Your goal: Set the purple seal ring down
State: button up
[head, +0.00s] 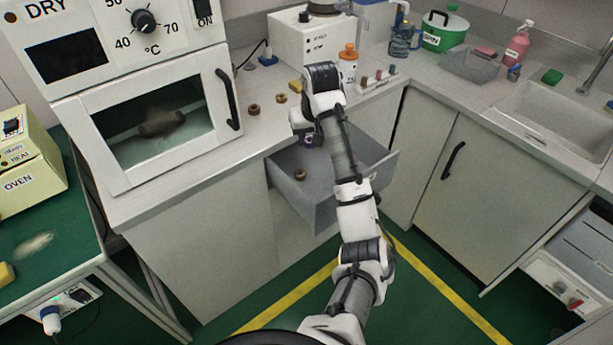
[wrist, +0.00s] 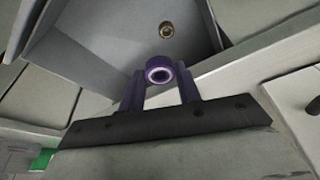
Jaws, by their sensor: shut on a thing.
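The purple seal ring (wrist: 159,64) is between the fingertips of my gripper (wrist: 160,82) in the wrist view, its pale hole facing the camera. My gripper is shut on it. In the head view the ring shows as a small purple spot (head: 308,141) below my wrist, at the back part of an open grey drawer (head: 330,212). My arm hides most of the gripper there. The wrist view shows the ring near the drawer's wall; I cannot tell its height above the drawer floor.
A brown ring (head: 300,175) lies in the drawer and also shows in the wrist view (wrist: 166,30). More brown rings (head: 254,108) lie on the counter beside the drying oven (head: 150,110). A small rack (head: 376,80) and an orange-capped bottle (head: 348,66) stand behind my arm.

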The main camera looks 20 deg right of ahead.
aim_at(309, 185)
notch_tip(309, 185, down, 17)
jog(key=shift+f+p, duration=0.1)
jog(key=shift+p, duration=0.8)
jog(key=shift+f, duration=0.1)
jog(key=o, duration=1)
jog(key=shift+c, duration=0.2)
jog(key=b+v, duration=0.1)
jog(key=v, duration=1.1)
jog(key=shift+r+b, duration=0.2)
jog(key=shift+b, duration=0.1)
